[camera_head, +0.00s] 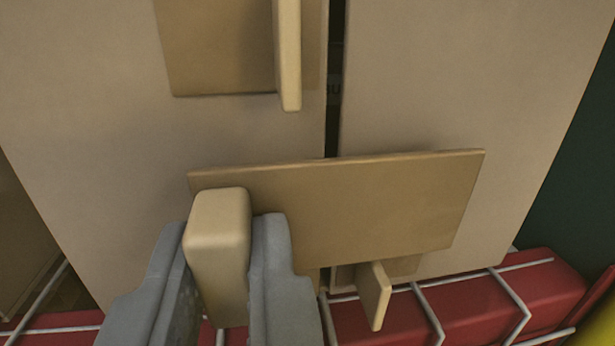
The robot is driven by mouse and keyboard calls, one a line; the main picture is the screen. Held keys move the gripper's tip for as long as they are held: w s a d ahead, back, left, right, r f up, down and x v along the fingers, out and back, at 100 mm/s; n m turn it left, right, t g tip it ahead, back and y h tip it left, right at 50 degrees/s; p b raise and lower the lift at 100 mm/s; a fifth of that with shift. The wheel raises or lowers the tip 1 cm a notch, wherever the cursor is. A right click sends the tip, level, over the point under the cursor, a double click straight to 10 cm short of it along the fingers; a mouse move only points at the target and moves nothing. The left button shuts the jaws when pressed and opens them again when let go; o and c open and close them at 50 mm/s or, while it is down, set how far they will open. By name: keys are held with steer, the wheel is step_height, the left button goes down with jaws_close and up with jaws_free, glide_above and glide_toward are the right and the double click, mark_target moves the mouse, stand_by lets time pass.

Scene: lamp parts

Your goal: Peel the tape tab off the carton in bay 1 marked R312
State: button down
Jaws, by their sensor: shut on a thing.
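My gripper (224,265) is at the lower left of the view, with a grey finger on each side of a pale block-shaped tab (219,230). It is shut on this tab. A flat brown tape strip (350,205) extends right from the tab, slightly tilted, and spans the dark gap between the left carton face (110,110) and the right carton face (450,80). I cannot tell whether the strip still touches either face. No R312 mark or bay number is readable.
Another brown tape piece (215,50) with a pale tab (288,55) is on the left face above. A small pale tab (375,295) shows below the held strip. A red beam (540,290) and wire shelf bars (430,310) run along the bottom.

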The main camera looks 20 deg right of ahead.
steer(key=s, duration=0.2)
steer(key=s+a, duration=0.1)
steer(key=s, duration=0.2)
steer(key=shift+s, duration=0.3)
steer(key=shift+w, duration=0.15)
stand_by(0.4)
steer(key=shift+w+d, duration=0.2)
steer(key=shift+w, duration=0.75)
steer(key=shift+w+d, duration=0.15)
steer(key=shift+w, duration=0.75)
steer(key=shift+w+d, duration=0.2)
steer(key=shift+w, duration=0.75)
steer(key=shift+r, duration=0.1)
